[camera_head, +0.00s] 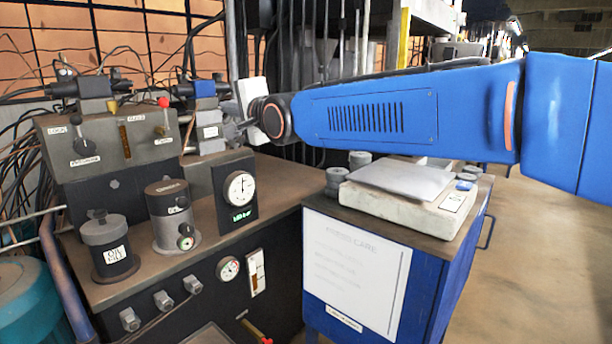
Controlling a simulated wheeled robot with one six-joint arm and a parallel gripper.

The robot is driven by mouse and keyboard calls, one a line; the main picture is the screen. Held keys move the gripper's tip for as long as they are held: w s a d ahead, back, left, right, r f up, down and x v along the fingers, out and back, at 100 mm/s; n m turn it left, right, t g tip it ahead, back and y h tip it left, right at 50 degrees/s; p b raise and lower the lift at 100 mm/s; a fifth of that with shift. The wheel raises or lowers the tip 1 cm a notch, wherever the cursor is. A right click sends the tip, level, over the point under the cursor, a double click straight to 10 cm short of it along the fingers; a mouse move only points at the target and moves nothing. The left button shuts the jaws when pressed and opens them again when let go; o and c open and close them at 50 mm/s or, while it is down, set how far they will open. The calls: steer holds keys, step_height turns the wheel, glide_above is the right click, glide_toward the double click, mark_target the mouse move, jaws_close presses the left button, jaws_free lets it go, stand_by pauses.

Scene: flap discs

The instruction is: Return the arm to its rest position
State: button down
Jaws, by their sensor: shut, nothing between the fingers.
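My blue arm (400,112) reaches across the upper picture from the right edge to the left. Its dark round wrist joint (276,118) is above the gap between the machine bench and the blue cabinet. My gripper (244,126) is small and dark at the far left end of the arm, in front of the machine's back fittings. It is shut and holds nothing. Its fingertips are hard to make out against the dark background.
A machine bench (130,285) with valves, gauges and an oil filler (108,247) stands at left. A blue cabinet (440,285) carries a pale scale (425,212) and grey stacked weights (336,180) below my arm. Pipes and cables line the back. Floor (540,270) is clear at right.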

steer(key=s+d+f+n+g+h, duration=0.1)
steer(key=s+d+f+h, duration=0.2)
steer(key=d+f, duration=0.5)
steer(key=s+d+f+n+g+h, duration=0.15)
steer(key=s+d+f, duration=0.25)
steer(key=d, duration=0.8)
steer(key=s+d+f+n+h, duration=0.25)
steer(key=d+f, duration=0.35)
steer(key=d, duration=0.4)
steer(key=s+d+f+n+g+h, duration=0.1)
steer(key=s+d+f+g, duration=0.1)
steer(key=s+d+f, duration=0.3)
steer(key=s+d+f+n+g+h, duration=0.1)
steer(key=s+d+f, duration=0.5)
steer(key=s, duration=0.6)
steer(key=s+d+f+n+g+h, duration=0.1)
steer(key=s+d+f+g+h, duration=0.1)
steer(key=s+d+f, duration=0.4)
step_height(320, 180, down, 3)
steer(key=shift+s+n+g, duration=0.3)
steer(key=shift+s+g, duration=0.35)
steer(key=shift+s, duration=0.6)
